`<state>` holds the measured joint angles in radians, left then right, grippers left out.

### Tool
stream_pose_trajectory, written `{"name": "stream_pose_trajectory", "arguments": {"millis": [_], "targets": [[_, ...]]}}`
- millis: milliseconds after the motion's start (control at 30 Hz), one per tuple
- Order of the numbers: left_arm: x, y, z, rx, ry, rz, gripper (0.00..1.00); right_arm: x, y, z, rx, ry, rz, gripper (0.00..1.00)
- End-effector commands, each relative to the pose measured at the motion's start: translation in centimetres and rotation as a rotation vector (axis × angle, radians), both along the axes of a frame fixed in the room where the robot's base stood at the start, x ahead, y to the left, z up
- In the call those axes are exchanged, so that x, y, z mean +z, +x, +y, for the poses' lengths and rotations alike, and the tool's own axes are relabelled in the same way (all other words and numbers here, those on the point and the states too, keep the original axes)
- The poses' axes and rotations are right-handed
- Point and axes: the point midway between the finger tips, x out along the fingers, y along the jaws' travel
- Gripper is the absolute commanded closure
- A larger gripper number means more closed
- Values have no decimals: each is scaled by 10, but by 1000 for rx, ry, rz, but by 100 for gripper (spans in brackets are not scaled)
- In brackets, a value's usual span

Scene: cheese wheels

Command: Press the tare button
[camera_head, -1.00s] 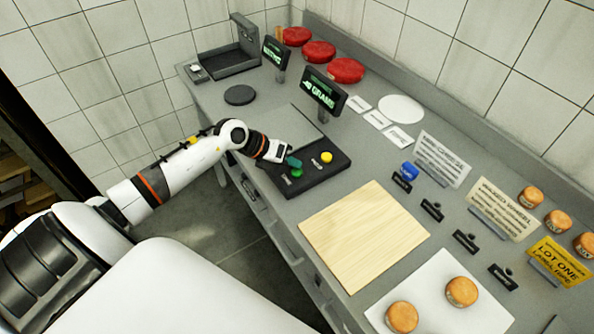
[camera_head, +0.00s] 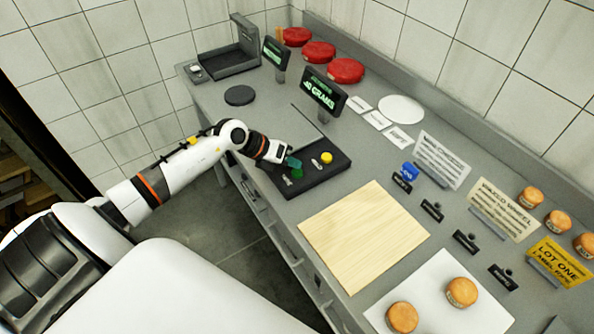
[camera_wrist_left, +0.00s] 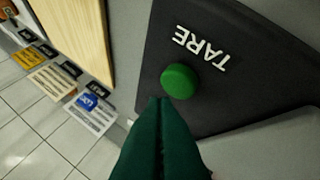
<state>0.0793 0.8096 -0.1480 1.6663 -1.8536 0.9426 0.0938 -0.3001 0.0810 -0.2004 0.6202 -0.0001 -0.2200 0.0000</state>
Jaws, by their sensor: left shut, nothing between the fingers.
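The green tare button (camera_head: 297,174) is a round knob on the dark front panel of the scale (camera_head: 320,180). It also shows in the left wrist view (camera_wrist_left: 180,81) beside the white word TARE. My left gripper (camera_head: 294,163) is shut and empty, with its dark green fingers at the button. In the left wrist view the closed fingertips (camera_wrist_left: 160,100) are just beside the button's near edge. I cannot tell whether they touch it. My right gripper is not in view.
A yellow button (camera_head: 327,157) sits on the same panel. The scale display (camera_head: 322,91) stands behind. A wooden board (camera_head: 365,235) lies to the right. Red cheese wheels (camera_head: 346,70) stand along the back. Small orange wheels (camera_head: 461,291) sit on a white sheet at the front right.

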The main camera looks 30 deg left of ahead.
Motion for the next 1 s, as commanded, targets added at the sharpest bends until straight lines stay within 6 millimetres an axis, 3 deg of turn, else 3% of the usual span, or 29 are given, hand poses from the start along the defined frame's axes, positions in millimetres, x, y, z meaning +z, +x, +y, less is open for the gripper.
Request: {"name": "stream_pose_trajectory", "arguments": {"millis": [1000], "targets": [[-8, 0, 0, 0, 0, 0, 100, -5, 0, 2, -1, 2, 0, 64]]}}
